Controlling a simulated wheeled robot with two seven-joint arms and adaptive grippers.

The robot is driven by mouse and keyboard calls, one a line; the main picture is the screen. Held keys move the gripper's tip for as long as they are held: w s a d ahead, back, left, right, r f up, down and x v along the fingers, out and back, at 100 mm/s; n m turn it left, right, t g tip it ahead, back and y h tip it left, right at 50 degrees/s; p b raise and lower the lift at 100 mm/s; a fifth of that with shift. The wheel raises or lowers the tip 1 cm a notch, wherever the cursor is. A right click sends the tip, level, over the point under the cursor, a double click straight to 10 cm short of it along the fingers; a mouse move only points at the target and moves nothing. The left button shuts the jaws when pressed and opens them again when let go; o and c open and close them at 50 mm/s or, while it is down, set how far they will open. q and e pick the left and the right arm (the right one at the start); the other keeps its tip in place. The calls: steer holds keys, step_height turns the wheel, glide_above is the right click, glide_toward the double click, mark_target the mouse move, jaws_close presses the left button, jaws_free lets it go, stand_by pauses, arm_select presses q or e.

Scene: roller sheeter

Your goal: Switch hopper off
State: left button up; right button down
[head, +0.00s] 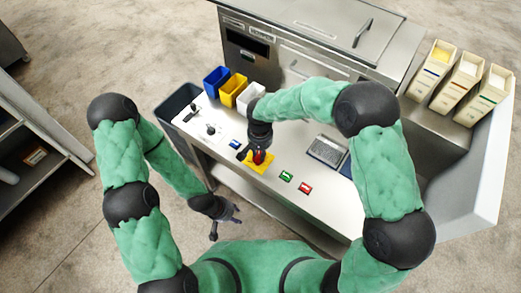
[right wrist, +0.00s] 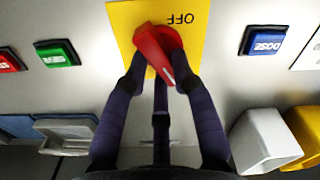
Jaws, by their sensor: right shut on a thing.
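The red rotary knob (right wrist: 157,48) sits on a yellow plate (right wrist: 122,18) marked OFF, which appears upside down in the right wrist view. A pale line on the knob points toward the bottom of that view, away from the word OFF. In the head view the knob (head: 259,157) and yellow plate (head: 265,170) are on the panel, partly hidden by my right gripper (head: 259,151). In the right wrist view my right gripper (right wrist: 160,80) is shut on the knob, with fingers at both sides. My left gripper (head: 226,224) is open and empty, below the panel's front edge.
A green button (head: 286,176) and red button (head: 305,188) lie right of the plate. The blue DOSE button (head: 235,145) is left of it. Blue, yellow (head: 234,91) and white bins stand behind.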

mark_target(258, 153)
steer(key=n+p, duration=0.1)
steer(key=n, duration=0.2)
steer(key=n+p, duration=0.1)
steer(key=n, duration=0.2)
steer(key=shift+w+a+r+n, duration=0.1)
steer(key=shift+a+n, duration=0.1)
steer(key=shift+n, duration=0.1)
steer(key=n+p, duration=0.1)
steer(key=n, duration=0.2)
steer(key=n+p, duration=0.1)
steer(key=n, duration=0.1)
steer(key=shift+a+n+p, duration=0.2)
steer(key=shift+n+p, duration=0.1)
steer(key=shift+n, duration=0.1)
steer(key=c, duration=1)
jaws_free()
step_height(258, 153, up, 12)
steer(key=shift+f, duration=0.1)
stand_by(0.3)
